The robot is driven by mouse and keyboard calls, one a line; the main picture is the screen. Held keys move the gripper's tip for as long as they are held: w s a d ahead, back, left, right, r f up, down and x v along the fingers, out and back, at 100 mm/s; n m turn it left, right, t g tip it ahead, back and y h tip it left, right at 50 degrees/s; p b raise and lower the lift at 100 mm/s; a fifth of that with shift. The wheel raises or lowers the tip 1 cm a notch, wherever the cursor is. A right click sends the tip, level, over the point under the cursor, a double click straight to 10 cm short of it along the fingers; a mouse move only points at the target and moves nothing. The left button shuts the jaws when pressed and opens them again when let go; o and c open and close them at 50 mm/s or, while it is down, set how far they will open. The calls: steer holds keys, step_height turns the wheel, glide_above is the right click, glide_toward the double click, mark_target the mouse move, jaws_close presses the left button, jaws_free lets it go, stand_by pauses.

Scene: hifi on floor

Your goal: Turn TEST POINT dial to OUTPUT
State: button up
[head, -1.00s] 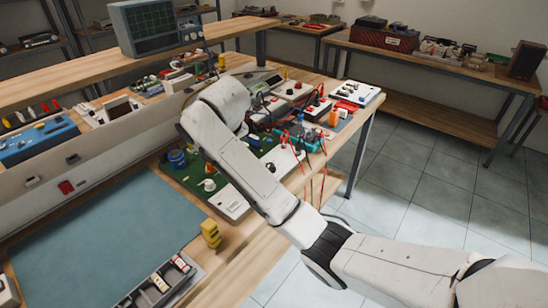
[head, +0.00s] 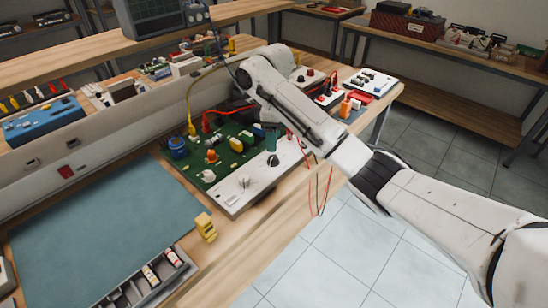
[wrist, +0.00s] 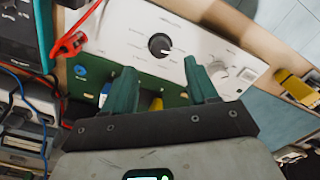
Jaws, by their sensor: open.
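A white control panel (head: 262,182) edges the green circuit board (head: 225,143) on the bench. It carries a black dial (head: 272,160) and a pale dial (head: 243,181). In the wrist view the black dial (wrist: 160,45) has a white pointer mark, and the pale dial (wrist: 218,70) sits to its right. The printed labels are too small to read, so I cannot tell which dial is TEST POINT. My gripper (wrist: 160,68) is open, its teal fingers spread over the board and panel edge. The black dial lies just beyond the gap between the fingertips, apparently untouched.
A yellow block (head: 205,228) stands in front of the panel, left of the dials. A blue-grey mat (head: 100,225) and a parts tray (head: 150,280) lie to the left.

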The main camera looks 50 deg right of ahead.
mark_target(273, 158)
step_height(273, 158, down, 7)
stand_by(0.3)
steer(key=shift+c, duration=0.2)
steer(key=c, duration=1)
